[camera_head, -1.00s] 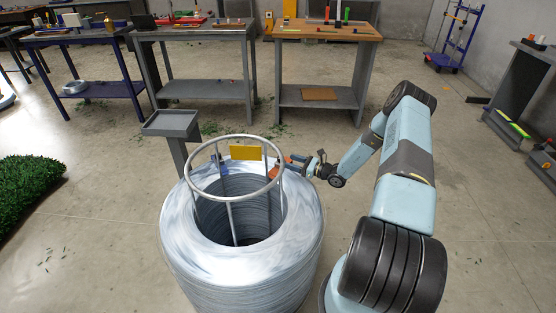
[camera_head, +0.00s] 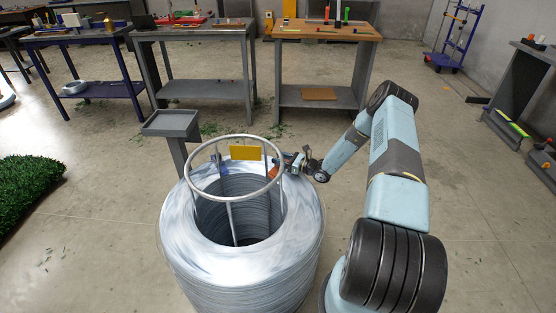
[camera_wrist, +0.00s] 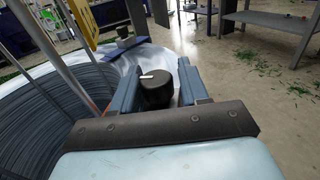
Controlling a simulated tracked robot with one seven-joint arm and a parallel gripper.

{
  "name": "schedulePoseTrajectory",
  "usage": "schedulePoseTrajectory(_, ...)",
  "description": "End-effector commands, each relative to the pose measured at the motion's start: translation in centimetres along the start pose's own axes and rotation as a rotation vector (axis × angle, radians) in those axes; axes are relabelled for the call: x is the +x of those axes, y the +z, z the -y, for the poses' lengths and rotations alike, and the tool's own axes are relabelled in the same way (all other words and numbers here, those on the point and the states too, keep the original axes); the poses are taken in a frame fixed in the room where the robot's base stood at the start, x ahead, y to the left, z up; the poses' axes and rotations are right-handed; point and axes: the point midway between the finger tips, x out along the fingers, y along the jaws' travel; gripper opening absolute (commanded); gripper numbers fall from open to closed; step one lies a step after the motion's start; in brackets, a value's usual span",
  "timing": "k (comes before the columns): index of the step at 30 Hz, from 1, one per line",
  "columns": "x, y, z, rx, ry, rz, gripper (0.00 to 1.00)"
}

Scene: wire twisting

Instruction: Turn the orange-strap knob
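The black knob (camera_wrist: 157,91), with a white mark on its top, sits between the two fingers of my gripper (camera_wrist: 159,68) in the wrist view. The fingers stand apart on either side of it; a gap shows on the right, and contact on the left is unclear. In the camera_head view my gripper (camera_head: 291,162) is at the right back rim of the wire coil (camera_head: 188,223), beside the orange strap (camera_head: 274,170). A bit of orange (camera_wrist: 108,109) shows behind the left finger in the wrist view. The knob is not clear in the camera_head view.
A metal ring frame (camera_head: 232,194) with upright rods rises from the coil, left of my gripper, and bears a yellow plate (camera_head: 246,153). A second dark knob (camera_wrist: 125,37) stands farther along the rim. A grey stand (camera_head: 172,124) is behind the coil.

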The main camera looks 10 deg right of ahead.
Motion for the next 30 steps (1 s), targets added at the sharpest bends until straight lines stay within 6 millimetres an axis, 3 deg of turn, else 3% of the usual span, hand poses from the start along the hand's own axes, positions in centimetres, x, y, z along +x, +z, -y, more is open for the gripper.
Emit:
schedulePoseTrajectory(11,-0.1,0.0,0.2,-0.002,-0.003,0.0,0.07)
schedulePoseTrajectory(12,0.8,0.1,-0.5,0.0,-0.003,0.0,0.08)
schedulePoseTrajectory(20,0.1,0.0,0.0,0.001,-0.043,0.0,0.07)
schedulePoseTrajectory(30,-0.2,-0.1,0.1,0.005,-0.272,-0.001,0.07)
